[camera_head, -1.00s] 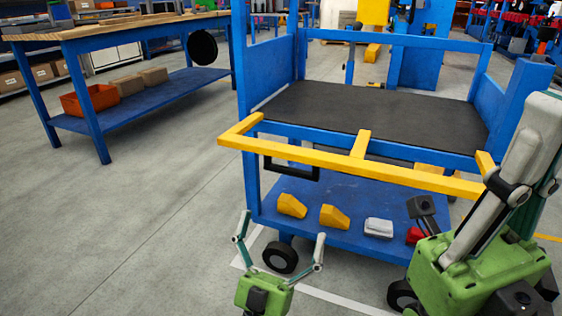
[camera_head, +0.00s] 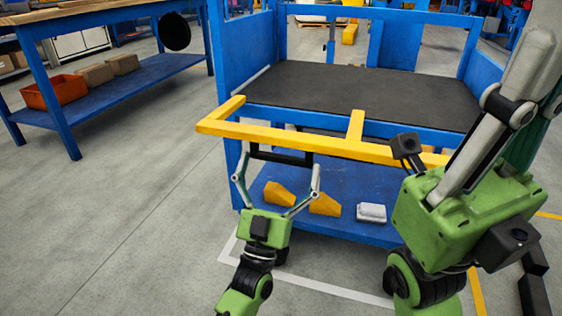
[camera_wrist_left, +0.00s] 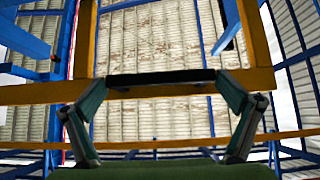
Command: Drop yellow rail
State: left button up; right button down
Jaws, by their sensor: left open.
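The yellow rail (camera_head: 285,138) is a U-shaped bar, raised level across the front of the blue cart at about the height of its dark top. A black handle (camera_head: 270,154) hangs under its front bar. My left gripper (camera_head: 280,157) is open and points up, its fingers spread below the rail at either side of the handle. In the left wrist view the rail (camera_wrist_left: 40,94) and the handle (camera_wrist_left: 160,77) are ahead of and between the open fingers (camera_wrist_left: 162,105); contact is unclear. My right gripper (camera_head: 515,115) is large at the right, pointing up; its finger gap is hidden.
The blue cart (camera_head: 350,222) has a lower shelf with yellow wedges (camera_head: 325,205) and a grey box (camera_head: 371,212). A workbench (camera_head: 60,85) with an orange bin (camera_head: 48,91) stands at the left. The floor between bench and cart is clear.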

pick_arm(q)
jog(key=shift+w+d+r, duration=0.15)
jog(key=shift+w+r, duration=0.35)
